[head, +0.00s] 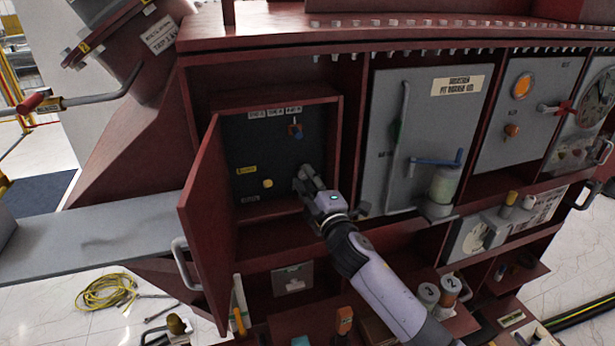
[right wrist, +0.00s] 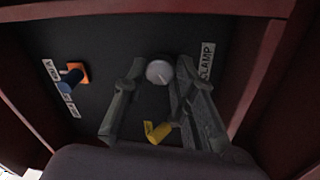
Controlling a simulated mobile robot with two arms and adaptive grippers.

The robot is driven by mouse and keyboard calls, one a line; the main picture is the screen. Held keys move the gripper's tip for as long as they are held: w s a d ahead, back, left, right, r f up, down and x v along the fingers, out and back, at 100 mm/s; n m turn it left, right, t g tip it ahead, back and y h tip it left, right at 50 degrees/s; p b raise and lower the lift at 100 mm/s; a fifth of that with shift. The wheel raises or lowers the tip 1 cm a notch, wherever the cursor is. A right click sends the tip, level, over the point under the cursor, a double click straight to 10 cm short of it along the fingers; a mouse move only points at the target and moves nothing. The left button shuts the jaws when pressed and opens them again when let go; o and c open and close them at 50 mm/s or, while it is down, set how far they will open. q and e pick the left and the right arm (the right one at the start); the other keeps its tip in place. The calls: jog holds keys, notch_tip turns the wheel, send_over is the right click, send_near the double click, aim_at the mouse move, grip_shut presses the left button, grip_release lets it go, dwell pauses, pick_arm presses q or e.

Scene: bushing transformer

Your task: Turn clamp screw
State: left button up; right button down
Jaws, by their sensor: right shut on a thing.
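The clamp screw (right wrist: 158,72) is a round, light grey knob on the dark panel in the right wrist view. A white CLAMP label (right wrist: 207,60) is beside it. My right gripper (head: 304,179) reaches into the open red cabinet, and its two fingers are shut on the knob from both sides. In the head view the gripper hides the knob. A yellow knob (head: 267,183) is on the same panel, left of the gripper. A blue handle on an orange base (head: 296,130) is higher up on the panel. My left gripper is out of view.
The red cabinet door (head: 205,222) stands open to the left of my gripper. The cabinet's red side walls are close around the panel. A grey panel with a blue lever (head: 436,161) is to the right. A yellow cable coil (head: 106,292) lies on the floor.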

jog(key=shift+n, duration=0.5)
jog(key=shift+f, duration=0.1)
jog(key=c, duration=1.3)
grip_release()
jog(key=v, duration=1.2)
